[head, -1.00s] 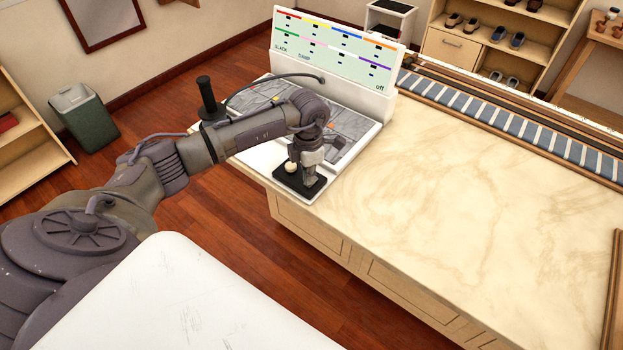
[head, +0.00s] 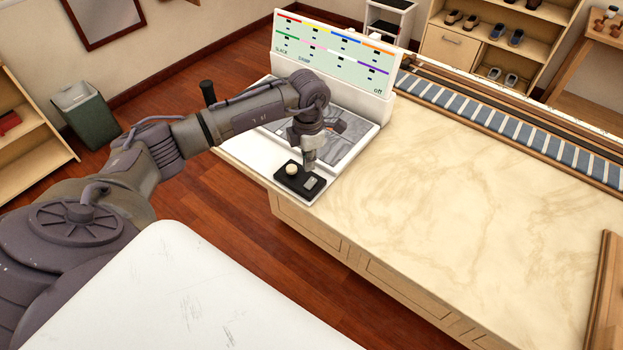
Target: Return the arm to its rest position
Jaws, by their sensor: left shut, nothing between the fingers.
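My left arm reaches in from the left over the white machine (head: 338,188) at the counter's left end. My left gripper (head: 309,167) points down, shut and empty, just above and behind a small black control pad (head: 299,181). The pad carries a round cream knob (head: 291,169) and a small grey switch or display (head: 311,183). The gripper appears apart from the knob. The upright panel (head: 334,55) behind shows coloured bars and the word "off". My right gripper is not in view.
A black upright handle (head: 207,92) stands behind my forearm. A bin (head: 84,115) and shelves (head: 25,140) stand at the left.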

